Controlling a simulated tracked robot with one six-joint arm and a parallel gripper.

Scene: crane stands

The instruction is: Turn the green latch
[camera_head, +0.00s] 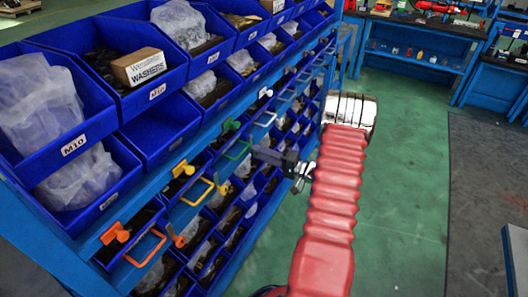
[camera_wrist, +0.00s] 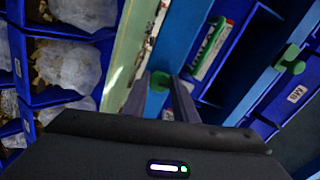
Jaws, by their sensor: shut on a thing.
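In the head view my gripper (camera_head: 256,151) reaches left to the blue rack beside a green handle (camera_head: 238,150). The held latch cannot be made out clearly there. A second green latch (camera_wrist: 290,62) stands free at the right of the wrist view. A green latch (camera_head: 230,126) also shows above the handle in the head view.
The blue rack holds bins of bagged parts (camera_head: 40,95) and a washers box (camera_head: 138,67). A yellow handle (camera_head: 197,192), yellow latch (camera_head: 182,168), orange handle (camera_head: 145,248) and orange latch (camera_head: 115,233) stick out nearer me. The green floor (camera_head: 405,150) at right is clear.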

